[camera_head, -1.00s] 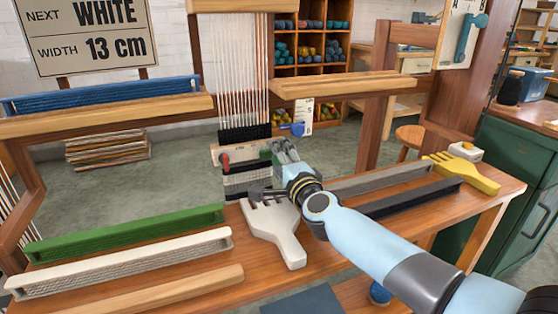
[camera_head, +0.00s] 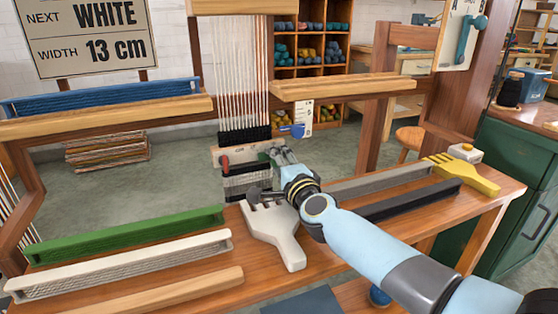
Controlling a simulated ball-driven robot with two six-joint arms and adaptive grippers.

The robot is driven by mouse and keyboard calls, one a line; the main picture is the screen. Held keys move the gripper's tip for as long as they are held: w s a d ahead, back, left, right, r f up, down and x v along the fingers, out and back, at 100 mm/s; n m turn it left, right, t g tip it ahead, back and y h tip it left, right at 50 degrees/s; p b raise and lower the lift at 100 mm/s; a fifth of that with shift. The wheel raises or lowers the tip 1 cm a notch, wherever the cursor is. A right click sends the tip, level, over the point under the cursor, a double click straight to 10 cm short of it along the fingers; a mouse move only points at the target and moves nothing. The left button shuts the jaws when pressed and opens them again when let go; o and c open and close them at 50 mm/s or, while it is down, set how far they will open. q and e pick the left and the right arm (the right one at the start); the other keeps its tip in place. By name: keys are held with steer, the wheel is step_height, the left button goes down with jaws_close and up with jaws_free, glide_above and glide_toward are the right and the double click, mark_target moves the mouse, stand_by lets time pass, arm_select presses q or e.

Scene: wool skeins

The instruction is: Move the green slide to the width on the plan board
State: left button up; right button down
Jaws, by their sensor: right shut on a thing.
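The plan board (camera_head: 88,32) at the top left reads "NEXT WHITE, WIDTH 13 cm". The green slide (camera_head: 263,156) is on the pale bar (camera_head: 242,155) below the warp threads, at its right part. A red slide (camera_head: 225,163) is on the same bar to the left. My right gripper (camera_head: 273,153) is shut on the green slide and hides part of it. The bar's scale cannot be read. My left gripper is not in view.
A white comb-like beater (camera_head: 281,238) lies below my right gripper. Green (camera_head: 125,235) and white (camera_head: 120,265) wool shuttles lie at left; grey (camera_head: 380,178) and black (camera_head: 410,199) ones at right. A yellow comb (camera_head: 462,174) lies at the right end.

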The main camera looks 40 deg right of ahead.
steer(key=shift+w+a, duration=0.2)
steer(key=shift+a, duration=0.65)
steer(key=c, duration=1)
jaws_free()
steer(key=shift+o, duration=0.2)
steer(key=v, duration=1.2)
steer(key=shift+s+d+f, duration=0.1)
